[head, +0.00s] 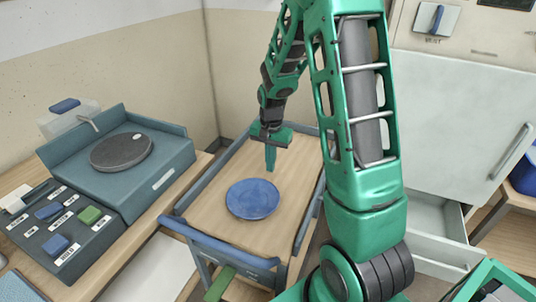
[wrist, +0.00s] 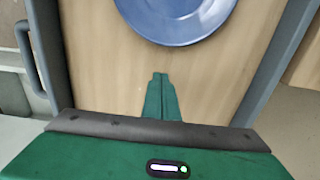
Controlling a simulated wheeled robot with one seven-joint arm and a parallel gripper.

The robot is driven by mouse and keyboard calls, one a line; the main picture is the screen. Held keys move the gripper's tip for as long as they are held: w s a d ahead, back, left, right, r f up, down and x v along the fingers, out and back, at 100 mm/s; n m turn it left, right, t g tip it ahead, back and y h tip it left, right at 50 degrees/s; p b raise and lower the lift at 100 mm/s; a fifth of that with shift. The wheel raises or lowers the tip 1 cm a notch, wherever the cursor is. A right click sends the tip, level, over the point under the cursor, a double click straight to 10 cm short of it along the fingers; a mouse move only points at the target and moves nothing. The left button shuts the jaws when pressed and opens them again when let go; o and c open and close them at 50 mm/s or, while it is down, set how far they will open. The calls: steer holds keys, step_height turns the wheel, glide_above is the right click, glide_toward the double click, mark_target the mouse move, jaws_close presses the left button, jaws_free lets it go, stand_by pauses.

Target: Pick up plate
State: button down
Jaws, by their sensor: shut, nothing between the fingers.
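A round blue plate (head: 252,199) lies flat on the wooden top of a cart (head: 204,188) with blue-grey rails. It also shows at the top of the wrist view (wrist: 178,18), where its far part is cut off. My gripper (head: 270,166) is green, points down and hangs above the cart beside the plate. In the wrist view my gripper's fingers (wrist: 160,80) are together with nothing between them, and their tips are apart from the plate in the picture.
A blue-grey machine with a dark round disc (head: 121,151) and a panel of coloured buttons (head: 65,222) stand on the left bench. A white cabinet with an open drawer (head: 436,223) is at the right. The cart top around the plate is clear, bounded by raised rails.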

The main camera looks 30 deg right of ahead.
steer(key=shift+f, duration=0.95)
steer(key=s+a, duration=0.1)
steer(key=a, duration=0.1)
steer(key=shift+s+a+r, duration=0.15)
steer(key=shift+s+a, duration=0.2)
steer(key=shift+s, duration=0.05)
steer(key=shift+s+a, duration=0.25)
steer(key=shift+a, duration=0.05)
